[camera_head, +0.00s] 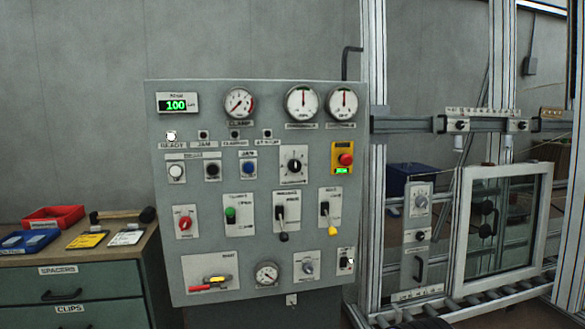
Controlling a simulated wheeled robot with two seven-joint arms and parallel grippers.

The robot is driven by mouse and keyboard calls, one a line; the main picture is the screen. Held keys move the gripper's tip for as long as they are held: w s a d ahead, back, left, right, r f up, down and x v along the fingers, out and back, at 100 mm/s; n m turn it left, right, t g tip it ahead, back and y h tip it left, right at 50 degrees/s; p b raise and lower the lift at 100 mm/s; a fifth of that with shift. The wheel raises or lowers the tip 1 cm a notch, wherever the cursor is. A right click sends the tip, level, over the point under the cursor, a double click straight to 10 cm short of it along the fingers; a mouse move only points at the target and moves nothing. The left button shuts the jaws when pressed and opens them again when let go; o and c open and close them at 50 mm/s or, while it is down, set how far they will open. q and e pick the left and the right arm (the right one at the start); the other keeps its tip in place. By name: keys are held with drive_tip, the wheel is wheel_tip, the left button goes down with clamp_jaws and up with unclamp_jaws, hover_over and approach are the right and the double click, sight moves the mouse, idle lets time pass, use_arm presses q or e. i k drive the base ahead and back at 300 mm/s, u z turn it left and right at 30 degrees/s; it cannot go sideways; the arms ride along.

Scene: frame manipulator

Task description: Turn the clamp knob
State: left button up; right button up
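A grey control panel (262,200) stands upright in the middle of the view. It carries several knobs: a black rotary knob (294,165) on a white scale plate, a red turn knob (184,223) at the left, and a grey knob (308,266) at the lower right. A round gauge (240,101) at the top has a label that seems to read CLAMP. The knob labels are too small to read, so I cannot tell which is the clamp knob. Neither of my grippers is in view, and nothing touches the panel.
A yellow box with a red button (345,160), levers and a display (177,104) reading 100 share the panel. At left, a cabinet (90,283) holds trays. At right, a framed window (500,225) stands on rollers beside a plate with another knob (421,201).

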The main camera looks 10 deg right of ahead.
sight(294, 166)
drive_tip(key=u, duration=0.25)
drive_tip(key=k, duration=0.35)
drive_tip(key=z, duration=1.35)
drive_tip(key=i, duration=1.4)
drive_tip(key=u, duration=0.55)
